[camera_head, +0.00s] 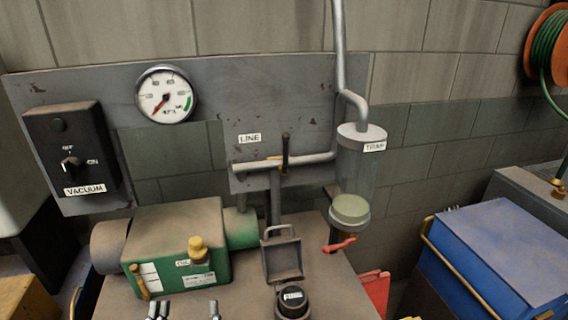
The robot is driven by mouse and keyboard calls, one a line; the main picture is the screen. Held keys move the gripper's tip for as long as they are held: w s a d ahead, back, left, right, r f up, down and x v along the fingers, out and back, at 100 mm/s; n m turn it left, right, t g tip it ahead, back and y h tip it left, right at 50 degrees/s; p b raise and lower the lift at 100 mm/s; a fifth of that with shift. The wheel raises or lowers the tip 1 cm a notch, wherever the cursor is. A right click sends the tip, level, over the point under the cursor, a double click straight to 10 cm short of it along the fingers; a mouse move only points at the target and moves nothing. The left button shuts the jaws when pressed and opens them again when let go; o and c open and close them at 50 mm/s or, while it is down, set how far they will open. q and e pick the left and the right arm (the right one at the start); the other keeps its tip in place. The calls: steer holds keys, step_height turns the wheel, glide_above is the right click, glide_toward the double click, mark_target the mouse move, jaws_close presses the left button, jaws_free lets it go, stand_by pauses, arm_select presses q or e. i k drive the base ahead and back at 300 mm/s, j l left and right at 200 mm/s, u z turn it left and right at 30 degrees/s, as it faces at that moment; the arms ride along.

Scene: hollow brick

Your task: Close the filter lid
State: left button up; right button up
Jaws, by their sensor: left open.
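A grey square lid (282,258) with a raised rim and a small handle loop at its top stands raised on the bench, its hollow side facing me. I take it as the filter lid. Just in front of it is a dark round filter part (292,302) with a pale label too small to read for sure. My left gripper (186,305) shows only as metal fingertips at the bottom edge. It is open, with a gap between the tips, and is left of the lid and apart from it. My right gripper is not in view.
A green pump (178,245) with a yellow cap stands left of the lid. A clear trap (355,180) with a red lever (340,245) hangs to the right. A pipe (255,163) runs behind. A blue box (500,255) is at far right. The bench has bare space right of the lid.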

mark_target(282, 257)
steer(key=k+l, duration=0.1)
steer(key=k, duration=0.85)
